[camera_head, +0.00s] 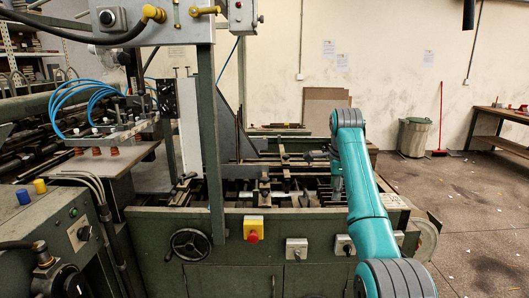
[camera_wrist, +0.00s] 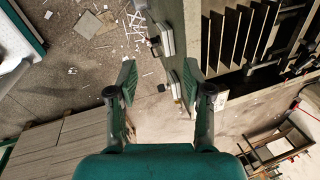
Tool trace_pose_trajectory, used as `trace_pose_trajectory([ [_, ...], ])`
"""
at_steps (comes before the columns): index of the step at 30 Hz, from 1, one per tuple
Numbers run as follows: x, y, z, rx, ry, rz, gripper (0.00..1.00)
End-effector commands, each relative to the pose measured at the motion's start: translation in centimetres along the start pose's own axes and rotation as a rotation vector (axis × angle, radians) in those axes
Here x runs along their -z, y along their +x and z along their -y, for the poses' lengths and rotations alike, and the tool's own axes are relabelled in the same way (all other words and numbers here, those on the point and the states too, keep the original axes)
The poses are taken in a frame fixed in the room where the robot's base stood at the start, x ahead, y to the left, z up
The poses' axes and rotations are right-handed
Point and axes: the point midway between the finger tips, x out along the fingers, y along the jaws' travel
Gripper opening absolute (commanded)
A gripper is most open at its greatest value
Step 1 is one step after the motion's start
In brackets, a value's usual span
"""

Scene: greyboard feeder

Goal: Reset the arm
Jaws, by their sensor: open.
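My gripper (camera_wrist: 158,82) is open in the wrist view, with its two dark green fingers spread apart and nothing between them. Below and beyond the fingers are the floor and the side of the machine. In the head view my teal arm rises from the lower right and bends over the right part of the green feeder machine (camera_head: 270,225). The gripper itself is hard to make out there, near the arm's upper bend.
A yellow-and-red stop button (camera_head: 253,229) and a black handwheel (camera_head: 190,244) are on the machine front. A grey upright post (camera_head: 212,140) stands left of the arm. Grey boards (camera_wrist: 60,148) show lower left in the wrist view. The floor at right (camera_head: 460,205) is mostly clear.

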Motion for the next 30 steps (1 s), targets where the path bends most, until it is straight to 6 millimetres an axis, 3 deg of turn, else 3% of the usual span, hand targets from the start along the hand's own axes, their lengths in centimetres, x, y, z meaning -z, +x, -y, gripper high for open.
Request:
trace_pose_trajectory([
  [8, -0.2, 6.2, -1.1, 0.038, -0.07, 0.004, 0.5],
  [14, -0.4, 13.3, -3.2, 0.09, -0.159, 0.005, 0.5],
  [21, -0.4, 23.0, -7.8, 0.178, -0.297, -0.001, 0.5],
  [30, -0.2, 32.5, -15.6, 0.288, -0.467, -0.025, 0.5],
])
